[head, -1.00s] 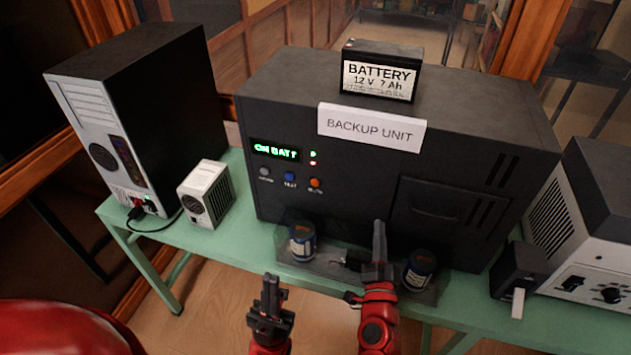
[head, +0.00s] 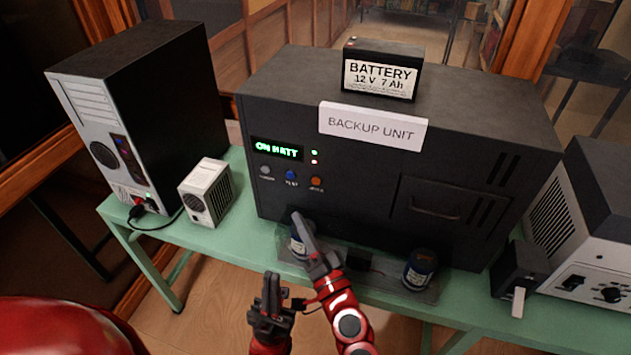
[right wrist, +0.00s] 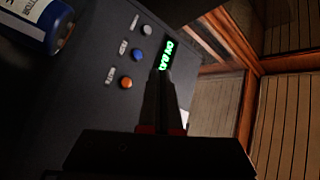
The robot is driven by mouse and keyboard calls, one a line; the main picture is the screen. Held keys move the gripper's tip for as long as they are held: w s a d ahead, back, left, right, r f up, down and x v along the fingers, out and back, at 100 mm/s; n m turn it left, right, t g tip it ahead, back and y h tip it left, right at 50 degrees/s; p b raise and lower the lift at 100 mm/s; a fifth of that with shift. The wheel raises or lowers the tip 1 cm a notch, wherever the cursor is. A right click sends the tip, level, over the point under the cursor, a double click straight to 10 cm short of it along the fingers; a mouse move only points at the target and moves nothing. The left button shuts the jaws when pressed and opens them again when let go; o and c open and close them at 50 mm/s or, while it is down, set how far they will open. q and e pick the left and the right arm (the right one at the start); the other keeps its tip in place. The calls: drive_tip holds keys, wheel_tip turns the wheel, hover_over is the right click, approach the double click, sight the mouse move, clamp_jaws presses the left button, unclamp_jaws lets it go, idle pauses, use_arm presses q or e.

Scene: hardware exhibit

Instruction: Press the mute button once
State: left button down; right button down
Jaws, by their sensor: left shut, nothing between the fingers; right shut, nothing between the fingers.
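The dark backup unit (head: 350,170) stands on the green table with a lit green "ON BATT" display (head: 277,150). Below the display are a grey button (head: 265,170), a blue button (head: 291,175) and an orange button (head: 316,182); their small labels are blurred, so I cannot read for sure which is mute. The orange button (right wrist: 126,82) also shows in the right wrist view. My left gripper (head: 270,284) is shut and empty, lower down before the table.
A white box (head: 206,193) and a computer tower (head: 130,110) are at left. A battery (head: 382,70) sits on top of the unit. A grey-white device (head: 590,230) is at right.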

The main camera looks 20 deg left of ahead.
sight(316, 181)
drive_tip(key=w+b, duration=0.1)
drive_tip(key=w, duration=0.6)
drive_tip(key=shift+w+d+f, duration=0.1)
drive_tip(key=shift+d, duration=0.05)
drive_tip(key=shift+w, duration=0.8)
drive_tip(key=shift+b, duration=0.3)
idle(1.0)
drive_tip(key=shift+w, duration=0.4)
drive_tip(key=shift+w+b, duration=0.4)
drive_tip(key=shift+b, duration=0.15)
idle(0.4)
drive_tip(key=shift+s, duration=0.85)
